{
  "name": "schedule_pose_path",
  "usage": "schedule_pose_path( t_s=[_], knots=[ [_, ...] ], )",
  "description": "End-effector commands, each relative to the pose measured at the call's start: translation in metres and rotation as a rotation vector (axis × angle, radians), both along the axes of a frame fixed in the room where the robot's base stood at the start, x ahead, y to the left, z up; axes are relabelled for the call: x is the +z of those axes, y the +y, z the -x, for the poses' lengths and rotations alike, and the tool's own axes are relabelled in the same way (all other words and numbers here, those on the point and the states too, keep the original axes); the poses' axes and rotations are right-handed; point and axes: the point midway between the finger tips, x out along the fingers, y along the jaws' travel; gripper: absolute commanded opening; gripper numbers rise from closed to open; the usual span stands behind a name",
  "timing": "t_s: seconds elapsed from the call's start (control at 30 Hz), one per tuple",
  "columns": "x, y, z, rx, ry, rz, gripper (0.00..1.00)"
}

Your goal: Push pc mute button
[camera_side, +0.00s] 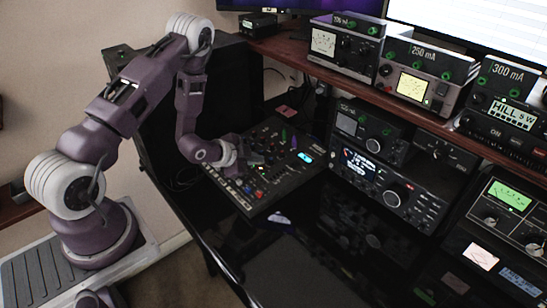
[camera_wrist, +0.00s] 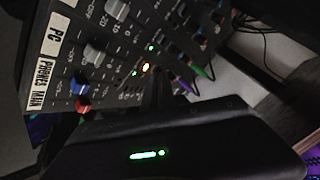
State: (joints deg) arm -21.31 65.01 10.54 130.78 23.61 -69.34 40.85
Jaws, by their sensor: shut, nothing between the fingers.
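The mixer (camera_side: 285,160) is a dark panel with rows of knobs and small lights on the desk. In the wrist view the mixer (camera_wrist: 35,80) shows a white "PC" label (camera_wrist: 55,35) and a "PHONES MAIN" label (camera_wrist: 36,88) at its left. My gripper (camera_side: 243,168) is low over the mixer's left part. In the wrist view my gripper (camera_wrist: 157,78) is shut and empty, its dark fingers pointing down at the panel beside a lit yellowish spot (camera_wrist: 145,67) and small green lights (camera_wrist: 151,47). I cannot tell which button is the PC mute, or whether the fingertips touch the panel.
Grey fader-like knobs (camera_wrist: 94,54) and red-and-blue knobs (camera_wrist: 80,88) stand up near the fingers. Green and purple cables (camera_wrist: 205,72) are plugged in to the right. Radio units (camera_side: 390,185) stand right of the mixer, under a wooden shelf (camera_side: 420,112) with meters.

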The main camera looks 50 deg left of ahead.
Motion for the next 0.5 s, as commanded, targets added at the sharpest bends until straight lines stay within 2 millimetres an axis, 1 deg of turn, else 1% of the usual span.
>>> schedule_pose_path(
  t_s=[0.33, 0.5],
  knots=[
    [-0.0005, 0.0000, 0.0000, 0.000, 0.000, 0.000, 0.00],
    [-0.0073, 0.0000, -0.0007, 0.000, 0.000, 0.000, 0.00]
  ],
)
